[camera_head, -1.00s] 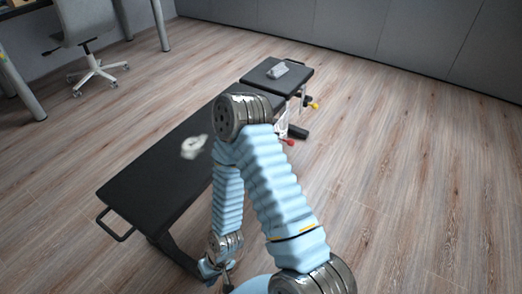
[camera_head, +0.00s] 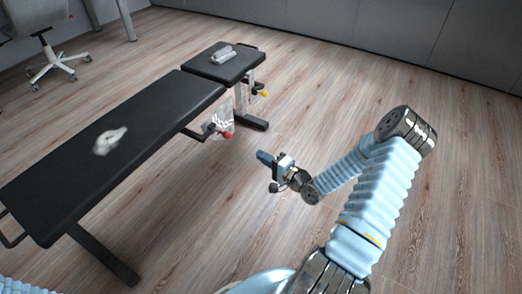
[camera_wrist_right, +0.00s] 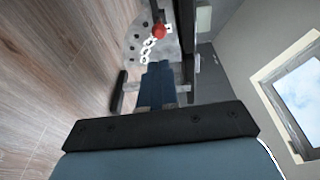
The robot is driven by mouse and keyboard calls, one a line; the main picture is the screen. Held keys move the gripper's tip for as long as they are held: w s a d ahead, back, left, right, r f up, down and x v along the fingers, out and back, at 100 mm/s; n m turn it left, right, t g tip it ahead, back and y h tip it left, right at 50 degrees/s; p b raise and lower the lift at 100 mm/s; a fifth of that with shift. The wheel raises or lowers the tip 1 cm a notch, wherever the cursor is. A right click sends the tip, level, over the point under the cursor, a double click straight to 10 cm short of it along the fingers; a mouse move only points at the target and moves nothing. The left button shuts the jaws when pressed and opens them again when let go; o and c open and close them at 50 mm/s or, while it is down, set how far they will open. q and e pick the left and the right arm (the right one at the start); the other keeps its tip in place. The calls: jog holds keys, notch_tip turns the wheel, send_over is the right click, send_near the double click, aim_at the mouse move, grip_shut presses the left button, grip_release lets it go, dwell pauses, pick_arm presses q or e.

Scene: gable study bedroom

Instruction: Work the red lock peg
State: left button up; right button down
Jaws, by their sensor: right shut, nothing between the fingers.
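The red lock peg (camera_head: 227,134) shows as a small red knob on the side of the black bench (camera_head: 60,185), below the joint between its long pad and its short end pad. In the right wrist view the red knob (camera_wrist_right: 159,31) is near the top, beyond the fingertips. My right gripper (camera_head: 265,157) is shut and empty, in the air to the right of the peg and apart from it. Its blue fingers (camera_wrist_right: 157,72) are together in the wrist view, pointing towards the knob. My left gripper is out of view.
A white chain (camera_wrist_right: 148,49) hangs beside the knob, near a grey plate with holes (camera_wrist_right: 133,32). A yellow knob (camera_head: 264,93) is farther along the bench. A grey object (camera_head: 223,54) and a white item (camera_head: 109,141) lie on the pads. Floor right of the bench is clear.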

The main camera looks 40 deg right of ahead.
aim_at(229, 137)
jog(key=w+a, duration=0.1)
jog(key=w, duration=0.3)
jog(key=w+a, duration=0.1)
jog(key=w, duration=0.3)
jog(key=w+b, duration=0.1)
jog(key=w, duration=0.3)
jog(key=shift+w+a+f, duration=0.25)
jog(key=shift+w+a, duration=0.15)
jog(key=shift+w+a+f+b, duration=0.1)
jog(key=shift+w+a+b, duration=0.05)
jog(key=shift+w+b, duration=0.25)
jog(key=shift+w+a+b, duration=0.35)
jog(key=shift+w+b, duration=0.2)
jog(key=shift+w, duration=0.35)
jog(key=shift+r, duration=0.25)
jog(key=shift+a, duration=0.1)
